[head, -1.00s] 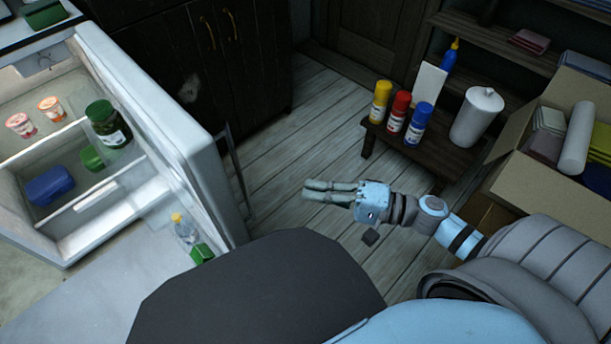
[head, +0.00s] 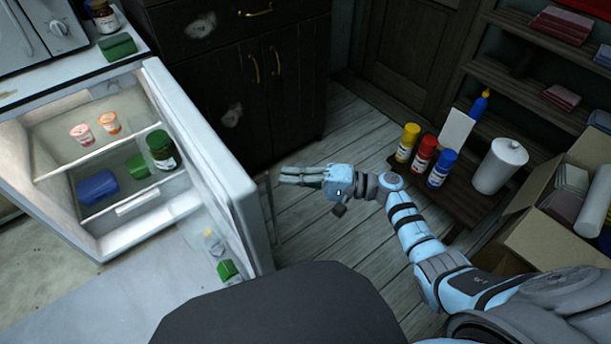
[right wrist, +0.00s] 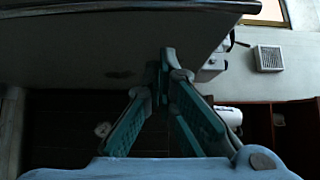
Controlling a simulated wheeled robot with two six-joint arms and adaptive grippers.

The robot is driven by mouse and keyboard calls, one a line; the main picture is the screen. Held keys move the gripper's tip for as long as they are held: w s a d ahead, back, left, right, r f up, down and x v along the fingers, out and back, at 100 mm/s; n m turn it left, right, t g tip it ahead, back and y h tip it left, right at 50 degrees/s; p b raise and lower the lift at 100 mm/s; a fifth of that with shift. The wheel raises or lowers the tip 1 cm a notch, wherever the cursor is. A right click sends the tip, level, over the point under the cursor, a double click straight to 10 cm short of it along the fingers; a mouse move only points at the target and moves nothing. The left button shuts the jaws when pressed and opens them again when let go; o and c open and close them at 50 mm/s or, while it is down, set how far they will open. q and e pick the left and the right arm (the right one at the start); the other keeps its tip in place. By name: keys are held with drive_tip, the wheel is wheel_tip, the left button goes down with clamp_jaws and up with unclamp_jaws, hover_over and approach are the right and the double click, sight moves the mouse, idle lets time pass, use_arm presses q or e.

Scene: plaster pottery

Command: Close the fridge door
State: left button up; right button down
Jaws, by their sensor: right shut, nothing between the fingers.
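The small white fridge (head: 102,252) stands open at the left in the head view, with its lit inside showing. Its door (head: 205,150) stands out toward the right and shows mostly its edge and inner side. A bottle and a green pack sit in the door's lower shelf. My right gripper (head: 281,175) is shut and empty, just right of the door on its outer side. A narrow gap seems to lie between the fingertips and the door. In the right wrist view the fingers (right wrist: 165,62) meet at the tips before a large dark panel. My left gripper is not in view.
A dark cabinet (head: 250,85) stands behind the door. A low dark table (head: 468,200) with colored bottles and a white canister (head: 499,166) is to the right. An open cardboard box (head: 545,220) stands at the far right. Floor between is mostly clear.

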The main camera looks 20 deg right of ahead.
drive_tip(key=a, duration=0.7)
drive_tip(key=shift+w+p, duration=0.25)
drive_tip(key=shift+p, duration=0.1)
drive_tip(key=shift+a, duration=0.1)
